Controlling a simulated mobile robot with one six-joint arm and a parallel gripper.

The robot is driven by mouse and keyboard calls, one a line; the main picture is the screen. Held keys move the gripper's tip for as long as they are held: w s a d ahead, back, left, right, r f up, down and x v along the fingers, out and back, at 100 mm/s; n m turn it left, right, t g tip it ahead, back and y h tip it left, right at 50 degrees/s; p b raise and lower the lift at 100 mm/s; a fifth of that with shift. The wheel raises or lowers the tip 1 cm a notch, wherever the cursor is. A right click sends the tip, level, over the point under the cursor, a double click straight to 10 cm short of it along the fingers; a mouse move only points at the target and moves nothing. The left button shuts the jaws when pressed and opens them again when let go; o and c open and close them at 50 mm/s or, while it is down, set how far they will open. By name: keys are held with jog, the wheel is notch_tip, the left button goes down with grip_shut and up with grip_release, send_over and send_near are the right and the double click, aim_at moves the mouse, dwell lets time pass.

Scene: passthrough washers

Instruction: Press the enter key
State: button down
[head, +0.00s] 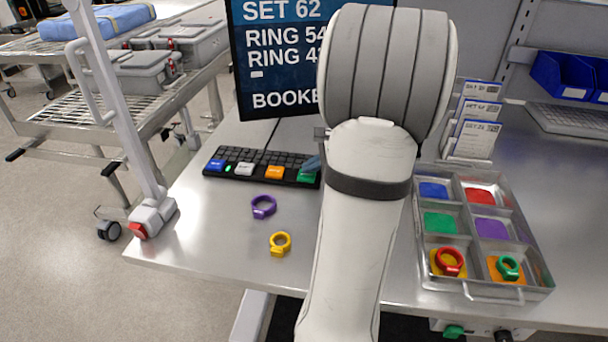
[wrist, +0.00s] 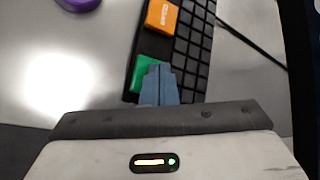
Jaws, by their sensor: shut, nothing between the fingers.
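A black keyboard (head: 250,157) lies on the metal table, with large blue (head: 216,165), white (head: 244,169), orange (head: 275,172) and green (head: 307,176) keys along its front. I cannot read which key is labelled enter. My gripper (head: 313,163) is shut and empty, its blue-grey fingertips at the green key. In the wrist view the fingertips (wrist: 159,72) overlap the green key (wrist: 148,66) and cover part of it; the orange key (wrist: 162,15) is clear of them. I cannot tell whether the tips touch the green key.
A purple ring (head: 263,207) and a yellow ring (head: 279,252) lie in front of the keyboard. A metal tray (head: 480,286) at right holds a red ring (head: 450,262) and a green ring (head: 508,268). A monitor (head: 270,70) stands behind the keyboard, partly hidden by my arm.

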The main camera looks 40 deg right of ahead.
aim_at(311, 176)
jog(key=shift+r, duration=0.55)
notch_tip(311, 176, up, 5)
jog(key=p, duration=0.4)
jog(key=shift+r, duration=0.1)
dwell(0.5)
